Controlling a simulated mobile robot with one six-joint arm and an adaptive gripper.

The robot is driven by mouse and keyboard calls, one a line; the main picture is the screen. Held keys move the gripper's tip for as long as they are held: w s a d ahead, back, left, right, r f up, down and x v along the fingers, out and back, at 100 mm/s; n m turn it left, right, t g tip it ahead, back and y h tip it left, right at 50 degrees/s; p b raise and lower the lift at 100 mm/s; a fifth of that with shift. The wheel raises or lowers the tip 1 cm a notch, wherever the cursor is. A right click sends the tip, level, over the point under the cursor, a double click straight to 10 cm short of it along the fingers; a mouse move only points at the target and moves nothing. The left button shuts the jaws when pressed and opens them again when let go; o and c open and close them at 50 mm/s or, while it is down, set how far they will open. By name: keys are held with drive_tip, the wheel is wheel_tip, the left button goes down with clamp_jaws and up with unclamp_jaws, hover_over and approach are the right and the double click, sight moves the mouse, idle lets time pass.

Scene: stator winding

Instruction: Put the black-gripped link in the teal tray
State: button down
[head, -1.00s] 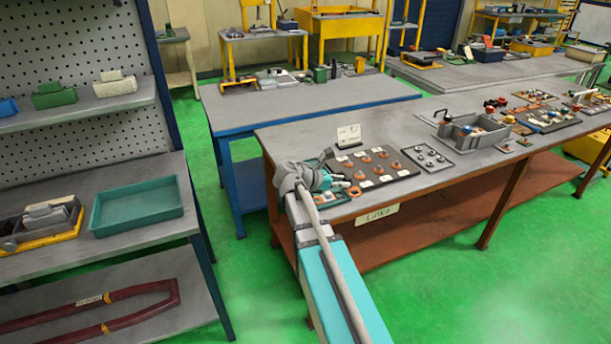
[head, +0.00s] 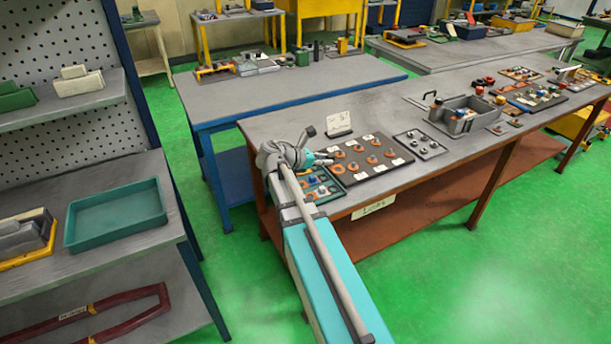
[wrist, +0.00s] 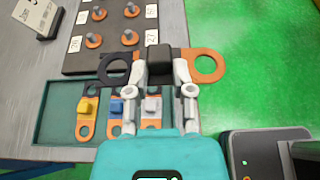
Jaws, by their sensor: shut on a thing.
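My gripper (wrist: 160,80) is shut on the black-gripped link (wrist: 206,66), its two fingers at the sides of the black block. An orange ring end sticks out to the right and a dark ring end to the left. In the head view my gripper (head: 326,160) is above the near left end of the brown bench; the link is hard to make out there. A small teal tray (wrist: 44,122) below it holds links with yellow, blue and pale grips. A larger, empty teal tray (head: 75,236) sits on the grey shelf unit at the left, well apart from my gripper.
A dark board (head: 400,152) with orange rings and number labels lies beside the small tray. A card stand (head: 339,124) is behind it. A yellow-edged bin (head: 30,258) stands left of the empty tray. A green-floored gap separates the shelf unit from the bench.

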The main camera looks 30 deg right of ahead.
drive_tip(key=shift+a, duration=0.2)
drive_tip(key=s, duration=0.1)
drive_tip(key=s+f+b, duration=0.2)
drive_tip(key=s, duration=0.1)
drive_tip(key=shift+a, duration=0.4)
drive_tip(key=shift+w, duration=0.15)
drive_tip(key=w+f+b, duration=0.2)
drive_tip(key=w, duration=0.2)
drive_tip(key=w+a+f+b, duration=0.1)
drive_tip(key=w+f+b, duration=0.2)
drive_tip(key=w+a+f+b, duration=0.1)
drive_tip(key=w+f+b, duration=0.1)
drive_tip(key=w+b, duration=0.1)
drive_tip(key=shift+w+a+f, duration=0.2)
drive_tip(key=shift+w+f, duration=0.2)
drive_tip(key=shift+w, duration=0.4)
drive_tip(key=shift+w+a+f+b, duration=0.15)
drive_tip(key=shift+w+f+b, duration=0.35)
drive_tip(key=shift+w+f, duration=0.05)
